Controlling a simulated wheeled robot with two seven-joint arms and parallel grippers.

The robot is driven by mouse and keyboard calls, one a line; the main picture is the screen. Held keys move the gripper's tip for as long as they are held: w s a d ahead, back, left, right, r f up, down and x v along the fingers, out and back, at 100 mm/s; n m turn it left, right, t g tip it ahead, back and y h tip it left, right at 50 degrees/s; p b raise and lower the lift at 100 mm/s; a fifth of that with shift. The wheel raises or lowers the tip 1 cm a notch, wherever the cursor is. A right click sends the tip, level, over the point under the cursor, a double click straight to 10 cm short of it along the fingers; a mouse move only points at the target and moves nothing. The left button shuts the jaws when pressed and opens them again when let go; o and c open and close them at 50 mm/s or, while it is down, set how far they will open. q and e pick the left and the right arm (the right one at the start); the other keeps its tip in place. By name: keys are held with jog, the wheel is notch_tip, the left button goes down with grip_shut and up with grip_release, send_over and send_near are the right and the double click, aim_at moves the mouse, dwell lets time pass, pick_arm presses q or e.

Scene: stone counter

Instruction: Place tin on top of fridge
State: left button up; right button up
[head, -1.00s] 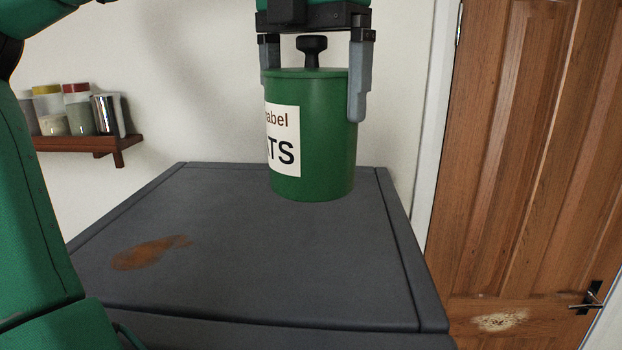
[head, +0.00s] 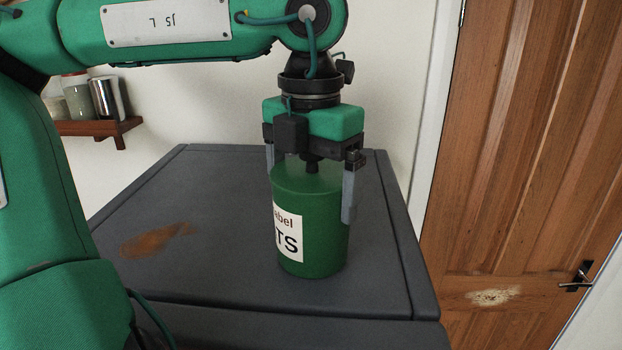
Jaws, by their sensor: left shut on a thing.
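The green tin (head: 326,253) has a white label on its side and a dark knob on its lid. It is upright over the right part of the dark grey fridge top (head: 210,265). Its base appears at or very near the surface; I cannot tell whether it touches. My left gripper (head: 310,195) points down from above, shut on the tin, with its fingers on either side of the upper body. The gripper hides part of the lid and knob. My right gripper is not in view.
A brown stain (head: 158,241) marks the left of the fridge top, which is otherwise clear. A wooden wall shelf (head: 98,127) with several containers is at the left. A wooden door (head: 510,150) with a dark handle stands at the right.

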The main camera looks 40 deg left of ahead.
pick_arm(q)
jog(key=shift+d, duration=0.1)
jog(key=o, duration=1.7)
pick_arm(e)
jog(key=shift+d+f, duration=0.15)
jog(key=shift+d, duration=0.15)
pick_arm(q)
jog(key=shift+r, duration=0.3)
notch_tip(320, 180, up, 11)
jog(key=b, duration=0.3)
jog(key=shift+r+b, duration=0.15)
jog(key=shift+b, duration=0.15)
jog(key=shift+r, duration=0.15)
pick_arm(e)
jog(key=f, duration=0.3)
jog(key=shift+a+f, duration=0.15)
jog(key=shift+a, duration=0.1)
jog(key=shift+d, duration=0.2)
